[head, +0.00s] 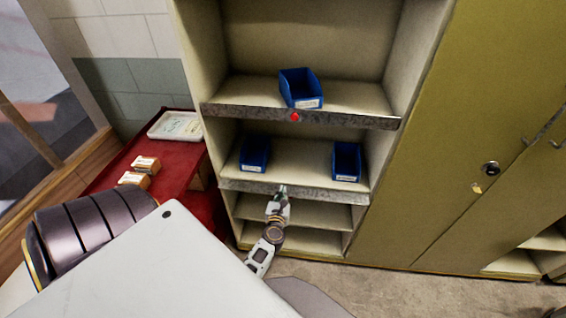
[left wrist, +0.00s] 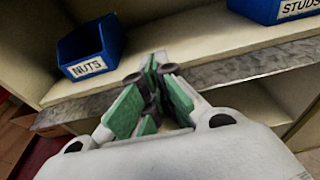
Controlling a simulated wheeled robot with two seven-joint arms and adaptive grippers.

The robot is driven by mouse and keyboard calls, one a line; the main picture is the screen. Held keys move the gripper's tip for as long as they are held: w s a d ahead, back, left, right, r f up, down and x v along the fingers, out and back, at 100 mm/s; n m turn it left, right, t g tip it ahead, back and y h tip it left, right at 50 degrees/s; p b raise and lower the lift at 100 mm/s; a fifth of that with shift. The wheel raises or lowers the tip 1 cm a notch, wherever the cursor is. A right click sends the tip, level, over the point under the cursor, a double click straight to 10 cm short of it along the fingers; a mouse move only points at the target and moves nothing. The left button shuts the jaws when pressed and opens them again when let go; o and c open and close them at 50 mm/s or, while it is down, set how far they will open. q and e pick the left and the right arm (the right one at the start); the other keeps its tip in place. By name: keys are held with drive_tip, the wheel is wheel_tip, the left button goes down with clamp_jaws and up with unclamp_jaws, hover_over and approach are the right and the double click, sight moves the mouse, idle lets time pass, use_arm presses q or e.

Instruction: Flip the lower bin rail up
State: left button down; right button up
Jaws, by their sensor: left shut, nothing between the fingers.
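The lower bin rail (head: 320,193) is a grey, worn metal strip along the front edge of the shelf with two blue bins. It also shows in the left wrist view (left wrist: 217,69), running across behind my fingers. My left gripper (head: 282,190) is shut and empty, with its tips at the rail near its middle. In the left wrist view the closed green-padded fingers (left wrist: 155,72) overlap the rail; I cannot tell whether they touch it. My right gripper is not in view.
The left blue bin, labelled NUTS (left wrist: 90,48), and the right bin, labelled STUDS (left wrist: 283,8), stand on this shelf. An upper rail (head: 350,119) with a red dot fronts the shelf above, which holds another blue bin (head: 299,88). A red cart (head: 185,150) stands left; yellow-green cabinet doors (head: 470,130) are right.

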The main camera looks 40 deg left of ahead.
use_arm(q)
drive_tip(key=shift+v, duration=1.8)
drive_tip(key=shift+d, duration=0.1)
